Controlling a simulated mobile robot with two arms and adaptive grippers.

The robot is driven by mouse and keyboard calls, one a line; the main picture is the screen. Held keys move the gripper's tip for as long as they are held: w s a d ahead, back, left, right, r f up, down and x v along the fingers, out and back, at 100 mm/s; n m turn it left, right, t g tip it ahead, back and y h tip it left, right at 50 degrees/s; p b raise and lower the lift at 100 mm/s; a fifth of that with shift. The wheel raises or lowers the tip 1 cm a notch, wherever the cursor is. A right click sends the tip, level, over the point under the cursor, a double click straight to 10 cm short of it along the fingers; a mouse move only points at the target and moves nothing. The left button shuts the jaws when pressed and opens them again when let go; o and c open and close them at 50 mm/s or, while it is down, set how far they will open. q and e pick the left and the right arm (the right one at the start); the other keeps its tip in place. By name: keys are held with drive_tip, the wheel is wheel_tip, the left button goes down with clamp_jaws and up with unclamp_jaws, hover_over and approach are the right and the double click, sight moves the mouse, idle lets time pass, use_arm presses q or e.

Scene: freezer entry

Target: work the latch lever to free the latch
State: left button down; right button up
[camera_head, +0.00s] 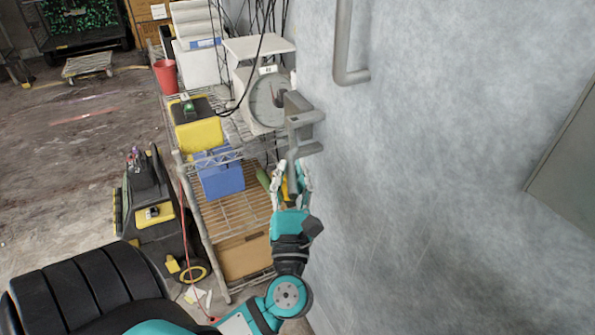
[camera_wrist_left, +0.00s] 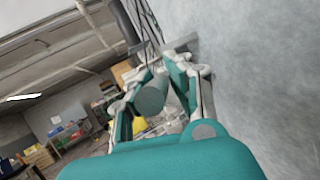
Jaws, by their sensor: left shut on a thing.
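The grey latch (camera_head: 303,119) is mounted at the left edge of the pale grey metal panel. Its lever (camera_head: 292,162) hangs down from it. My left gripper (camera_head: 291,178) comes up from below and is shut on the lower part of the lever, one finger on each side. In the left wrist view the round grey end of the lever (camera_wrist_left: 151,97) shows between the teal and white fingers of the left gripper (camera_wrist_left: 160,78). The inner workings of the latch are hidden. My right gripper is in neither view.
A grey handle bar (camera_head: 344,45) stands out from the panel (camera_head: 440,150) above right of the latch. A wire shelf (camera_head: 240,215) with a scale (camera_head: 268,100), yellow box (camera_head: 197,133) and blue bin (camera_head: 220,181) is close on the left. A floor machine (camera_head: 150,205) stands beyond it.

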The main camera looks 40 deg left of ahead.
use_arm(q)
drive_tip(key=c, duration=1.2)
unclamp_jaws()
drive_tip(key=shift+c, duration=0.2)
drive_tip(key=v, duration=1.2)
